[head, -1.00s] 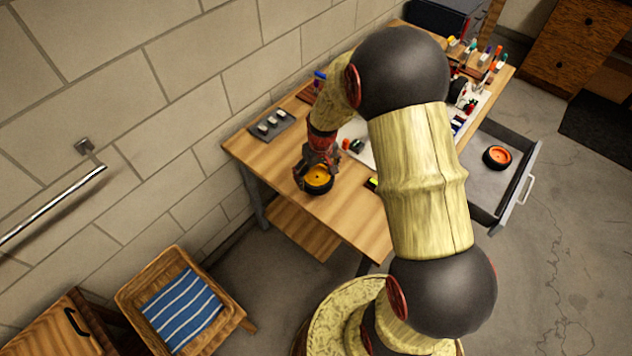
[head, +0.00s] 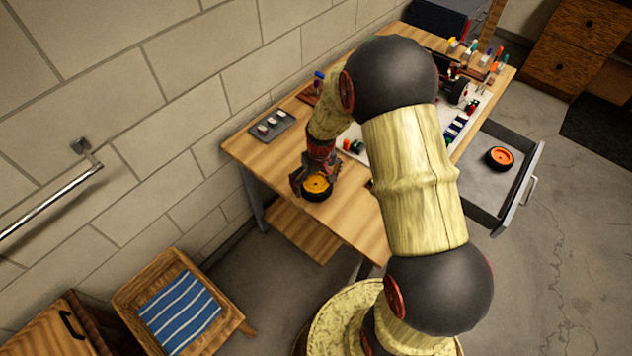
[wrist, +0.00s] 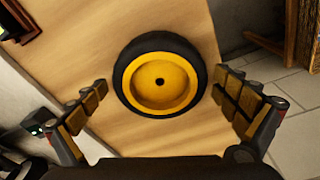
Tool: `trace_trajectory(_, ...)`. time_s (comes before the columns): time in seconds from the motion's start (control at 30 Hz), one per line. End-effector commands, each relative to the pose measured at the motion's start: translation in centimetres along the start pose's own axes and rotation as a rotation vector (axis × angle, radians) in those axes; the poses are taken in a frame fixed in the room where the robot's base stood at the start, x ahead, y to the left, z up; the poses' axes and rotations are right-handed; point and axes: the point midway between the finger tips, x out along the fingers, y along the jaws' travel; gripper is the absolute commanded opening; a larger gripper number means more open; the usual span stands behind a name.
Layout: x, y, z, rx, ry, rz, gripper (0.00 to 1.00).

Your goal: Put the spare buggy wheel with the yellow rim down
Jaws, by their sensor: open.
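The buggy wheel with the yellow rim (head: 316,184) lies flat on the wooden workbench (head: 362,219), near its left end. In the wrist view the black-tyred wheel (wrist: 160,76) sits between my fingers, with a gap on each side. My gripper (head: 315,180) is open around the wheel and touches neither side of it in the wrist view (wrist: 162,94). My arm hides part of the bench behind it.
An open drawer (head: 520,196) juts out at the right and holds a wheel with an orange rim (head: 499,158). A grey tray (head: 272,126) lies near the wall. Tools and a car (head: 459,90) are at the far end. A stool with a striped cloth (head: 180,309) stands lower left.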

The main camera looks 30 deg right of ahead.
Motion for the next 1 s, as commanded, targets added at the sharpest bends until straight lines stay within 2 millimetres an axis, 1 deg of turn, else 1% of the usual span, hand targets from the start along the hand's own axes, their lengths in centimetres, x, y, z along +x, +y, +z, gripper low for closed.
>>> trace_trajectory(0.23,-0.1,0.0,0.0,0.0,0.0,0.0,1.0)
trace_trajectory(0.37,-0.8,0.0,-0.1,0.0,0.002,0.0,1.0)
trace_trajectory(0.47,-2.3,0.0,-0.2,0.0,0.004,0.001,1.0)
trace_trajectory(0.7,-7.4,0.0,-0.2,0.001,0.004,0.001,1.0)
trace_trajectory(0.8,-9.2,0.0,-0.1,0.001,0.002,0.0,1.0)
trace_trajectory(0.9,-10.7,0.0,-0.1,0.001,0.002,0.0,1.0)
trace_trajectory(1.0,-11.7,0.0,-0.1,0.001,0.001,0.0,1.0)
